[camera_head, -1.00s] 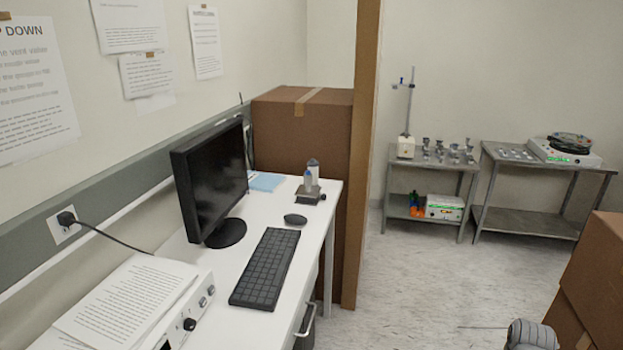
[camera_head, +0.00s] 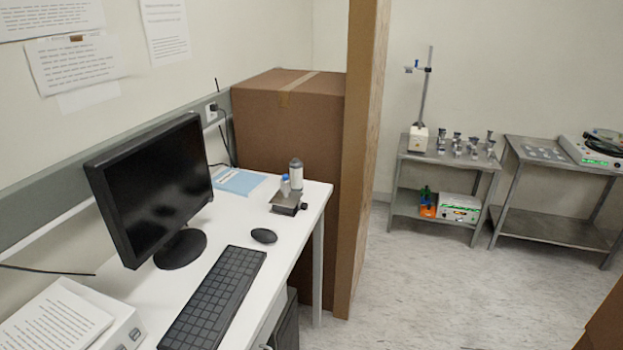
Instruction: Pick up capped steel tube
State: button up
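A grey upright cylinder (camera_head: 296,176) stands at the far end of the white desk (camera_head: 190,285). It may be the capped steel tube, but it is too small to tell for sure. A smaller bottle with a blue cap (camera_head: 285,187) stands just left of it, partly overlapping it in the picture. Both are at a small dark stand (camera_head: 287,207); whether the cylinder rests on the stand or behind it cannot be told. Several small metal fittings (camera_head: 457,146) stand upright on the left steel cart (camera_head: 417,158). My gripper is not in view.
A monitor (camera_head: 150,190), keyboard (camera_head: 213,300) and mouse (camera_head: 264,236) occupy the desk. A large cardboard box (camera_head: 285,130) and a tall brown panel (camera_head: 362,150) stand beyond its far end. Another box edge (camera_head: 608,325) is at lower right. Open floor (camera_head: 440,285) lies between.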

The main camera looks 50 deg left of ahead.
aim_at(286, 182)
jog(key=u, duration=0.05)
jog(key=i, duration=0.8)
jog(key=u, duration=0.5)
jog(key=i, duration=0.6)
jog(key=u, duration=0.8)
jog(key=i, duration=0.4)
jog(key=u, duration=0.25)
jog(key=k, duration=0.95)
jog(key=u, duration=0.2)
jog(key=i, duration=0.3)
jog(key=z, duration=0.1)
